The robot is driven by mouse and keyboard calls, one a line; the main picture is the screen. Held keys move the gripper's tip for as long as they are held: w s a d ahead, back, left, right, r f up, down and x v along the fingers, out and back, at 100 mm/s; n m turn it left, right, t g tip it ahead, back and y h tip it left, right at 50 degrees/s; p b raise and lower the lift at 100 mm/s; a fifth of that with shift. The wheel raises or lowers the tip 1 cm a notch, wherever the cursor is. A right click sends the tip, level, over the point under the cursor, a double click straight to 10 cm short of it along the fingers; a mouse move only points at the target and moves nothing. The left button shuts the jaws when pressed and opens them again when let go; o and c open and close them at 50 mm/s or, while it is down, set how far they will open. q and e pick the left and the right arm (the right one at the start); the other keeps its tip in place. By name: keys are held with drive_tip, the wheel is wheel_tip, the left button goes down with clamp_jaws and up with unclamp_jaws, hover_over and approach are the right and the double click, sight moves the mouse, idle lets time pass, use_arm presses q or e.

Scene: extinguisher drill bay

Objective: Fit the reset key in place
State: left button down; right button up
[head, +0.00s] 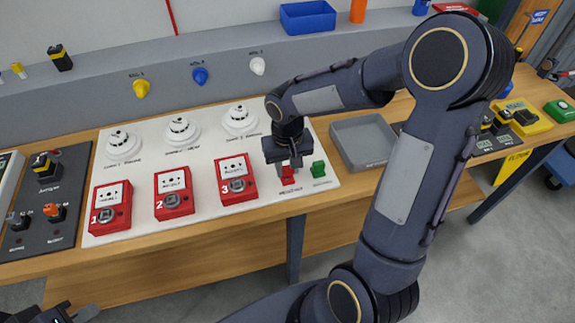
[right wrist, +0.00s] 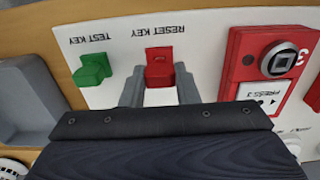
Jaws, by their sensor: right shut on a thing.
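The red reset key (head: 287,174) is at the white board, above the printed words RESET KEY. In the right wrist view the red key (right wrist: 160,70) stands between the two grey fingers. My right gripper (head: 288,167) is shut on it from above. Whether the key is seated or still just above the board, I cannot tell. The green test key (head: 319,169) stands to its right, and it also shows in the right wrist view (right wrist: 93,68). My left gripper (head: 80,315) is partly in view at the bottom left edge; its jaws are not clear.
The white board (head: 215,208) holds red call points, one being call point 3 (head: 236,180), with white detectors behind. A grey tray (head: 362,142) lies to the right of the board. A dark panel with switches (head: 45,200) is at left.

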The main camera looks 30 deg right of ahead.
drive_tip(key=shift+f+b, duration=0.5)
drive_tip(key=shift+f, duration=0.1)
drive_tip(key=o, duration=1.3)
drive_tip(key=shift+o, duration=0.2)
drive_tip(key=shift+r, duration=0.15)
drive_tip(key=shift+r+p, duration=2.7)
drive_tip(key=shift+r, duration=0.75)
